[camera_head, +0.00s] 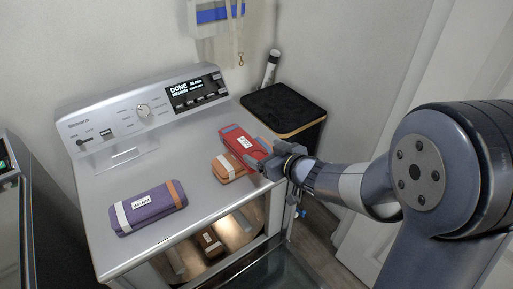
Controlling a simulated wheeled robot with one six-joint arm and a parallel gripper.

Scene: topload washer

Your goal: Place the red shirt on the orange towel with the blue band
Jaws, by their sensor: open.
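The red shirt (238,141) is a folded red bundle with a white label and a bluish strip along its far edge. It lies on the right part of the washer top. The orange towel (226,170) is a folded orange bundle with a white label, directly in front of the shirt. The shirt overlaps its far side in the picture; I cannot tell whether it rests on it. No blue band on the towel is clearly visible. My gripper (264,160) is open at the shirt's right end, partly covering it; contact is unclear.
A purple folded bundle (155,204) with white and orange bands lies at the washer's front left. The control panel (197,90) rises behind. A black-topped bin (283,108) stands to the right. The washer top between the bundles is clear.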

